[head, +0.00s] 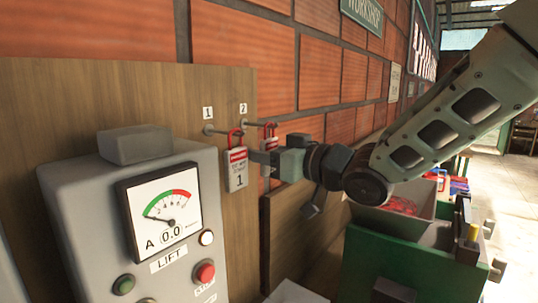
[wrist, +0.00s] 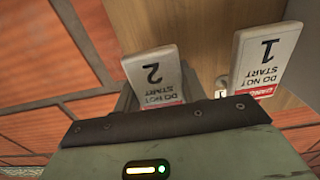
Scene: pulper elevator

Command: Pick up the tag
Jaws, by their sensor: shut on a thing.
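Two white tags with red tops and red loops are at two pegs on a wooden board. Tag 1 (head: 237,170) hangs from the peg under label 1. Tag 2 (head: 270,143) is at the peg under label 2, its red loop at the peg's outer end; its lower part is hidden behind my gripper. My gripper (head: 265,158) is shut on tag 2, reaching in from the right. In the wrist view, tag 2 (wrist: 154,74) stands up from between the fingers, and tag 1 (wrist: 265,58) is beside it to the right, apart from the fingers.
The wooden board (head: 90,90) is fixed to a brick wall. A grey control box (head: 85,225) with a gauge and buttons stands at the front left, close to tag 1. A green machine (head: 385,255) and a bin with red contents (head: 405,207) lie below my arm.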

